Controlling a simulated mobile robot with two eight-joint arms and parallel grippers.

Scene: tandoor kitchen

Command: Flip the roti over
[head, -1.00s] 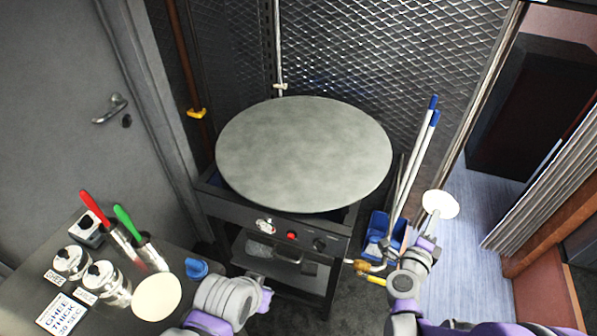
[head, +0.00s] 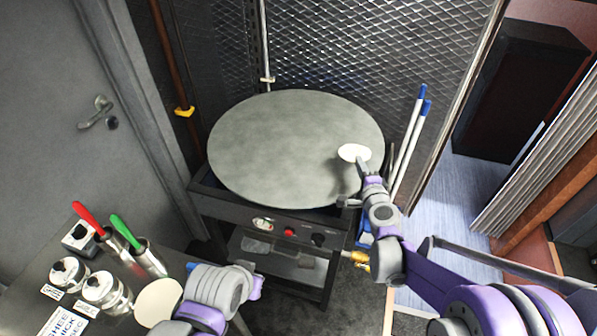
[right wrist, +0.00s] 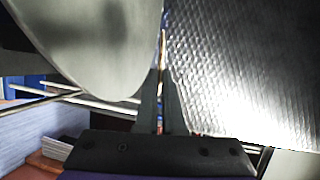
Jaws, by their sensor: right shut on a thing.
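My right gripper (head: 364,164) is shut on a small pale round roti (head: 353,152) in the head view. The roti shows over the right part of the big round grey griddle (head: 290,140); I cannot tell its exact height. In the right wrist view, the roti (right wrist: 163,48) is a thin tan edge, seen edge-on between the fingers of the gripper (right wrist: 162,75). The griddle (right wrist: 100,40) fills the upper left there. My left gripper (head: 255,287) is low beside the left table, its fingers hidden.
The left table (head: 40,275) holds a pale round disc (head: 158,302), steel jars (head: 105,290) and red- and green-handled tools (head: 125,232). Blue-tipped poles (head: 408,145) stand right of the griddle, close to my right arm. A mesh wall (head: 350,50) is behind. Most of the griddle is bare.

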